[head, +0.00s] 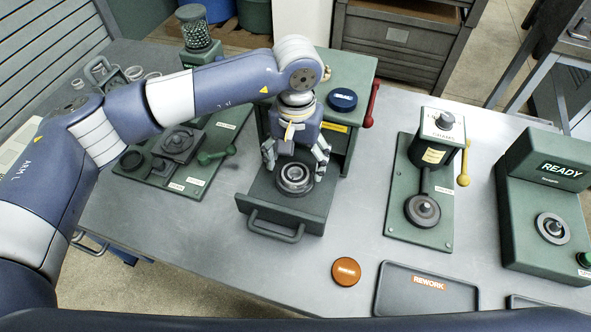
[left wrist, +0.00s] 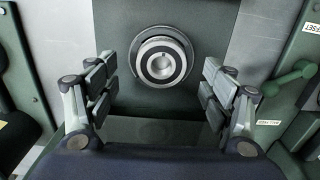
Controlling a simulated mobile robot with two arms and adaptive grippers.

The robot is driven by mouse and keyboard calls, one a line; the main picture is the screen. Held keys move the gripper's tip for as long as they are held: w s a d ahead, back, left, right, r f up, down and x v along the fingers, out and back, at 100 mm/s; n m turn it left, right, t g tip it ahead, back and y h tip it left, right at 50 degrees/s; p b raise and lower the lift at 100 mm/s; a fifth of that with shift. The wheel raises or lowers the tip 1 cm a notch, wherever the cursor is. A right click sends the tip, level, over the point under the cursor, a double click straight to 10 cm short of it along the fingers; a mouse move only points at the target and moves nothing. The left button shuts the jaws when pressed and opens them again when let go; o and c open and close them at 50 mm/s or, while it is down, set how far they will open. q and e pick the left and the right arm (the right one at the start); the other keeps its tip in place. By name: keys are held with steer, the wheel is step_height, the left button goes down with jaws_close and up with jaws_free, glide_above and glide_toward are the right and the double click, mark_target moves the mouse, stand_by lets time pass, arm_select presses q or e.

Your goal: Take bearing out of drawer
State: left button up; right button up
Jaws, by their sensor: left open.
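The bearing (head: 294,174) is a silver ring with a dark groove, lying in a round seat in the open green drawer (head: 262,200). The drawer sticks out toward me from the green cabinet (head: 355,75), its handle (head: 275,228) at the front. My left gripper (head: 295,158) hangs over the drawer, fingers spread, above the bearing's back side. In the left wrist view the bearing (left wrist: 161,62) sits beyond and between the open fingertips of the left gripper (left wrist: 160,80), with no contact visible. My right gripper is not in view.
A fixture plate with a green lever (head: 218,155) lies left of the drawer. A green press with a yellow lever (head: 428,190) and a READY machine (head: 548,195) stand right. An orange disc (head: 346,271) and a REWORK tray (head: 425,293) lie near the front edge. Bare table surrounds the drawer front.

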mark_target(295, 170)
arm_select(q)
steer(key=shift+a+f+p, duration=0.1)
steer(key=shift+f+p, duration=0.25)
steer(key=shift+f, duration=1.3)
steer(key=shift+c, duration=0.4)
steer(key=c, duration=1.3)
steer(key=shift+o, duration=0.2)
